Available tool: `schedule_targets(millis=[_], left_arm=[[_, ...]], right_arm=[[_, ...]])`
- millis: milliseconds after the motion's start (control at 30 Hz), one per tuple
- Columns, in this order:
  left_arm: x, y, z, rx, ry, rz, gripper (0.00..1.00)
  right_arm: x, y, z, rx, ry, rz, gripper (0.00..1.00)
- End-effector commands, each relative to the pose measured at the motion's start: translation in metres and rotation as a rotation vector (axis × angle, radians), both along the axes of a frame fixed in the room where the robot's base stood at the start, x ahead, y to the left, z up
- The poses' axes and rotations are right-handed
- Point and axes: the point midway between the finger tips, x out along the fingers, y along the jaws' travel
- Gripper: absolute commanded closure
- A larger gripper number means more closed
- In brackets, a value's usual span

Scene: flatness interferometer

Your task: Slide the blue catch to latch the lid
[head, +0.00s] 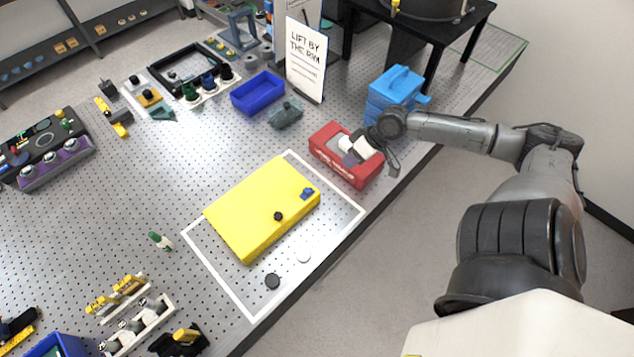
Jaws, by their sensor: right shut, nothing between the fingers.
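The yellow lid (255,205) lies flat, inside a white outline on the perforated table. The small blue catch (307,193) sits on top of it near its right end. A black knob (278,216) stands on the lid near its front edge. Whether the catch is engaged is too small to tell. My right gripper (391,167) is shut and empty, beside the right end of the red bin, up and to the right of the catch and apart from it. My left gripper is not in view.
The red bin (328,163) holding pale and dark items stands between my right gripper and the lid. A blue box (395,84) is behind my right wrist. A sign (305,60) and blue tray (258,93) stand farther back. A black disc (272,281) lies in front of the lid.

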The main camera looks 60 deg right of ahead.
Motion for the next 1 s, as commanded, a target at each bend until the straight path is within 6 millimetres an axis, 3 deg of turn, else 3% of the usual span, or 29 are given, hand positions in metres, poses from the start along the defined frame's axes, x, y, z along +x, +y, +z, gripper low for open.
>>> schedule_targets(millis=[633, 1000], left_arm=[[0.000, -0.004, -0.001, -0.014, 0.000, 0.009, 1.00], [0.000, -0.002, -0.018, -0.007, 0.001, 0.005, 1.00]], right_arm=[[0.010, 0.001, 0.002, 0.024, -0.046, -0.041, 1.00], [0.036, 0.017, -0.040, 0.023, -0.048, -0.040, 1.00]])
